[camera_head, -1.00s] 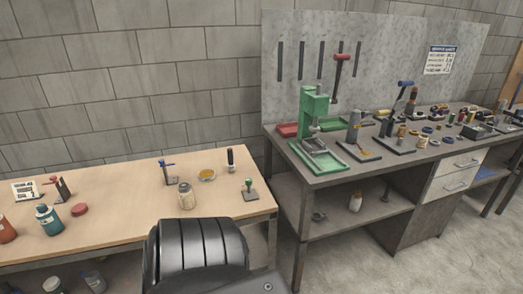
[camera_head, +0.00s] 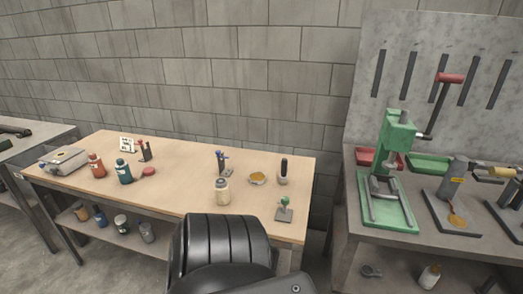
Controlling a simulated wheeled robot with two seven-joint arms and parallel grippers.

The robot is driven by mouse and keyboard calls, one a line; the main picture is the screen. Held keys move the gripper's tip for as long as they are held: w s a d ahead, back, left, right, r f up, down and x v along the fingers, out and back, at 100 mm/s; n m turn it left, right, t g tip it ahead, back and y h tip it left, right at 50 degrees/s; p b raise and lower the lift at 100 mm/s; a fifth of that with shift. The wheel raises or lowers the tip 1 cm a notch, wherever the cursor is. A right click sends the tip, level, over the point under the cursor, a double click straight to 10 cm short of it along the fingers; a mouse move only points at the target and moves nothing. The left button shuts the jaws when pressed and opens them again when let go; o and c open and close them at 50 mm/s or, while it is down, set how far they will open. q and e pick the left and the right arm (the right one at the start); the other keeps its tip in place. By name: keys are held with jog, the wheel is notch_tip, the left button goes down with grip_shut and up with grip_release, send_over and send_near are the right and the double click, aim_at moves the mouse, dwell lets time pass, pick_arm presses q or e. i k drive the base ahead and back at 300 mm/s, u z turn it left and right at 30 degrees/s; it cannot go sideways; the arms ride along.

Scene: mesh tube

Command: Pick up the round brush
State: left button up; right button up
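I cannot make out for sure which thing is the round brush. A small upright item with a dark rounded top (camera_head: 284,167) stands near the back right of the wooden table (camera_head: 190,178); it is too small to tell whether it is a brush. Beside it lies a shallow dish with yellow-orange contents (camera_head: 257,178). A small plate with a green knob (camera_head: 284,210) is near the front right corner. Neither gripper is in view.
A red bottle (camera_head: 96,166), a teal bottle (camera_head: 124,172) and a red disc (camera_head: 149,171) stand on the table's left part. A grey workbench (camera_head: 346,190) with a green press (camera_head: 392,180) is on the right. A gap separates the two. Several jars sit on the lower shelf.

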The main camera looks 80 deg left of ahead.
aim_at(283, 178)
jog(key=u, duration=0.95)
jog(key=i, duration=0.85)
jog(key=u, duration=0.9)
